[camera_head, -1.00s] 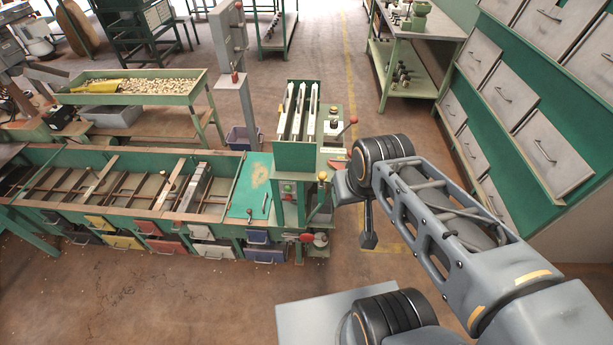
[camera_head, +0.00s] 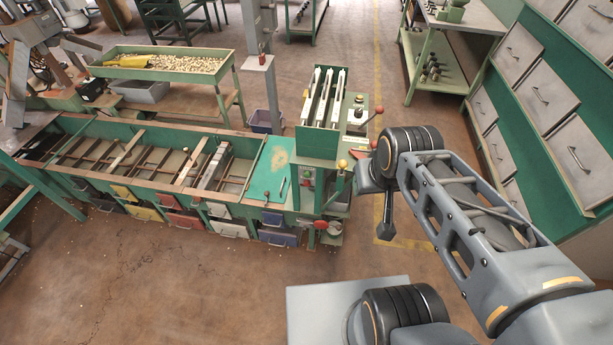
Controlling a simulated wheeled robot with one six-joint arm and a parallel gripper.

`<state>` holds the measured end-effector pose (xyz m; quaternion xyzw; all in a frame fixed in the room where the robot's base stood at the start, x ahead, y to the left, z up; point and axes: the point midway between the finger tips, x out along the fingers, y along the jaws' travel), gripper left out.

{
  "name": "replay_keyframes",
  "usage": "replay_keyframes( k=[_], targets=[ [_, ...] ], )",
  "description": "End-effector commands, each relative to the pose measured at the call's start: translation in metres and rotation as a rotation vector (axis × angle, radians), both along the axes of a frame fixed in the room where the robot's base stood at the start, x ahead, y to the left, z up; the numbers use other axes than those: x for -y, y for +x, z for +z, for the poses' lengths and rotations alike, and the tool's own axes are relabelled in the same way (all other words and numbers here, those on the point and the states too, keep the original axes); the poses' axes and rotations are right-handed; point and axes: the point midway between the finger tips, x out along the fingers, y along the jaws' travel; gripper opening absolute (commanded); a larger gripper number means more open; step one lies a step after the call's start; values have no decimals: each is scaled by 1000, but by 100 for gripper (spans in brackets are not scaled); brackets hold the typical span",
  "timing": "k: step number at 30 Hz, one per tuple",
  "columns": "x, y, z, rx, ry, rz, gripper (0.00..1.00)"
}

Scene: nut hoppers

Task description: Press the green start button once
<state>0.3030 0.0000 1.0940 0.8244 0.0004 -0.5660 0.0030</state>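The small control box (camera_head: 307,180) is on the front of the green machine (camera_head: 317,140), below its upright white rails. A small green button (camera_head: 306,184) seems to be on it, with a reddish spot above; both are tiny. My arm reaches up from the lower right and folds at a black joint to the right of the machine. A dark end piece (camera_head: 385,232), likely part of my gripper, hangs below this joint, right of the control box and apart from it. The fingers cannot be made out.
A sorting bench (camera_head: 160,178) with coloured drawers adjoins the machine on the left. Grey drawers (camera_head: 545,90) stand at right. The floor in front (camera_head: 180,280) is clear.

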Motion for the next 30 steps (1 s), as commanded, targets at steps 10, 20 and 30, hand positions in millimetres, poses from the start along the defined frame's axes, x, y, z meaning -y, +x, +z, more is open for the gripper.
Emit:
replay_keyframes(
  k=[10,20,30],
  targets=[
    [0,0,0,0,0,0,21],
    [0,0,0,0,0,0,0],
    [0,0,0,0,0,0,0]
  ],
)
